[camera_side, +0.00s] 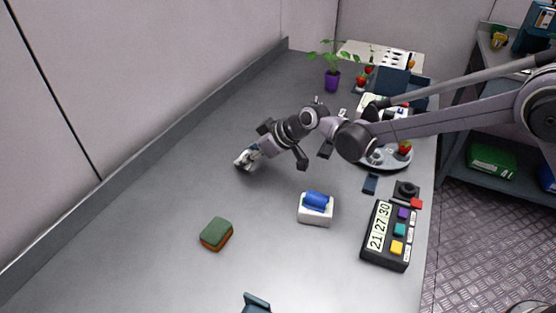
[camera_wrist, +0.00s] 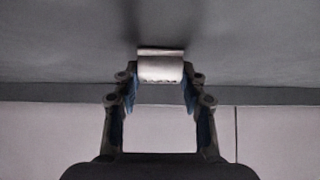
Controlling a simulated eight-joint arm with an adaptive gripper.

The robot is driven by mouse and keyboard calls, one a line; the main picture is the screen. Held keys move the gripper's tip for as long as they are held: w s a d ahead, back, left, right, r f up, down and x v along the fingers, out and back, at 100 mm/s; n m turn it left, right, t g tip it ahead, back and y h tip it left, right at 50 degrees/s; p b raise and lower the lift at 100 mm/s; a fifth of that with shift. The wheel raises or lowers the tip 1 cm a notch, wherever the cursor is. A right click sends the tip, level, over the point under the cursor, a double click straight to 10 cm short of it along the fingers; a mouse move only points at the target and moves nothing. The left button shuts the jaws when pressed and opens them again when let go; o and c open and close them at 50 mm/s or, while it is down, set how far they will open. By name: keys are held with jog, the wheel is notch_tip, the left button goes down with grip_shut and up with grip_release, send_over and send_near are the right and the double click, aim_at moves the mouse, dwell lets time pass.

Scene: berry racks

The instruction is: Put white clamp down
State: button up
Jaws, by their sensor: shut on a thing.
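The white clamp (camera_wrist: 161,66) shows in the wrist view as a small pale block between the fingertips of my gripper (camera_wrist: 160,85). The gripper is shut on it, with a finger at each side. In the side view my gripper (camera_side: 247,158) points down and left, low over the grey table (camera_side: 150,220), with the pale clamp (camera_side: 242,161) at its tip. I cannot tell whether the clamp touches the table.
A green and brown sponge (camera_side: 216,234) lies at the front left. A white box with a blue roll (camera_side: 316,208) and a black timer (camera_side: 388,236) stand to the right. A purple plant pot (camera_side: 332,80) is at the back. The table's left side is clear up to the wall ledge.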

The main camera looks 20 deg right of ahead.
jog(key=shift+f, duration=0.2)
jog(key=o, duration=0.9)
jog(key=shift+c, duration=0.2)
jog(key=shift+r, duration=0.1)
jog(key=shift+r, duration=0.2)
jog(key=s+d+r+m+h, duration=0.1)
jog(key=s+d+r+m, duration=0.1)
jog(key=s+d+r, duration=0.75)
jog(key=s+d+r+m+h, duration=0.2)
jog(key=s+d+r, duration=0.3)
jog(key=d, duration=0.7)
jog(key=s+d+f+m+h, duration=0.1)
jog(key=s+d+f+m, duration=0.1)
jog(key=s+d, duration=0.4)
jog(key=s+d+f+m+h, duration=0.2)
jog(key=s+d, duration=0.4)
jog(key=s, duration=0.4)
jog(key=shift+s+d+f+m+t, duration=0.15)
jog(key=shift+d+f+m+t, duration=0.3)
jog(key=shift+f, duration=0.2)
